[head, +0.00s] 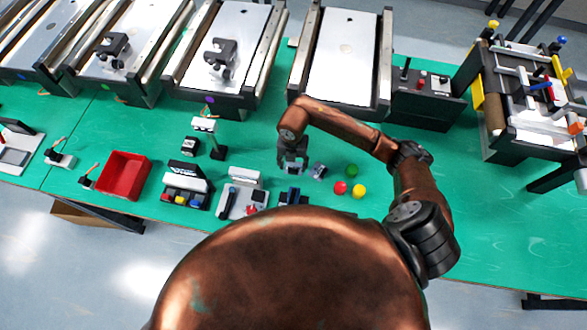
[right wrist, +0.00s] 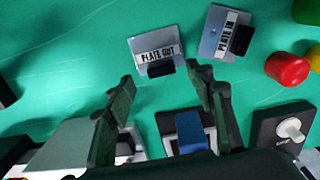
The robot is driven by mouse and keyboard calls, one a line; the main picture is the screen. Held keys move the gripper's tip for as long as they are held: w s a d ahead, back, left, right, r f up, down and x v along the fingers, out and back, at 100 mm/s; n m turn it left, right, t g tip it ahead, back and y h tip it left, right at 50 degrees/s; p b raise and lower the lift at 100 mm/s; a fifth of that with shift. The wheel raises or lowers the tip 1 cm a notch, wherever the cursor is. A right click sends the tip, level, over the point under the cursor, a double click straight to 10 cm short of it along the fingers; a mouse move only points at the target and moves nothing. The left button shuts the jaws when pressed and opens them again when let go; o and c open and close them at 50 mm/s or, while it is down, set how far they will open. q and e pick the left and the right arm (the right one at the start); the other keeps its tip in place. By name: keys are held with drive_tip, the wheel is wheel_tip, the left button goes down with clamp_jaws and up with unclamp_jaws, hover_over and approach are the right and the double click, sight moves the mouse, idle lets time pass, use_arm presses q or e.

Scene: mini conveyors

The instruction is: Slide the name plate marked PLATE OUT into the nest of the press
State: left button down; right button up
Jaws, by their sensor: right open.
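The PLATE OUT name plate (right wrist: 152,43), a silver plate with a white label and a black grip block, lies flat on the green table. My right gripper (right wrist: 161,77) is open and empty, its fingertips just short of this plate's near edge, to either side of the black block. In the head view the right gripper (head: 292,163) hangs over the table and mostly covers the plate. A small fixture with a blue block (right wrist: 190,131) stands nearer my wrist, partly behind the fingers; it may be the press, and its nest is not clear. My left gripper is not in view.
The PLATE IN plate (right wrist: 212,45) lies close on the right. Red (head: 340,187), yellow (head: 359,191) and green (head: 351,170) knobs lie beyond it. A red bin (head: 123,175) and several small devices stand left; conveyors (head: 343,60) line the back.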

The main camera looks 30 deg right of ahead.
sight(293, 170)
wheel_tip(293, 170, down, 3)
drive_tip(key=shift+d+f, duration=0.1)
drive_tip(key=shift+f, duration=0.1)
drive_tip(key=shift+c, duration=0.6)
drive_tip(key=c, duration=1.1)
